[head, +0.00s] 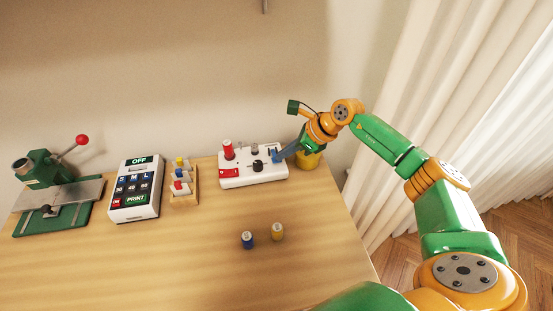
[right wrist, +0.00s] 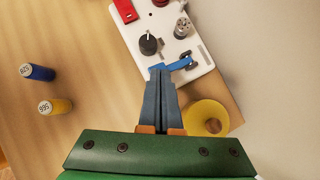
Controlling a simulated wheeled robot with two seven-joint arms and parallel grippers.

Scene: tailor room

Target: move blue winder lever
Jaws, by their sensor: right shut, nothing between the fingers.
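The white winder (head: 252,169) stands on the table near its back right edge, with a red spool on a post. Its blue lever (right wrist: 180,64) shows in the right wrist view at the winder's near edge, beside a dark bracket. My right gripper (head: 277,158) is shut and empty, its blue fingers together at the winder's right end. In the right wrist view the fingertips (right wrist: 159,69) are right at the lever's left end; I cannot tell whether they touch it. In the head view the lever is hard to separate from the fingers. My left gripper is not in view.
Blue (head: 247,240) and yellow (head: 278,232) spools stand in front. A label printer (head: 135,189), a wooden spool rack (head: 184,199) and a green press (head: 50,170) are left.

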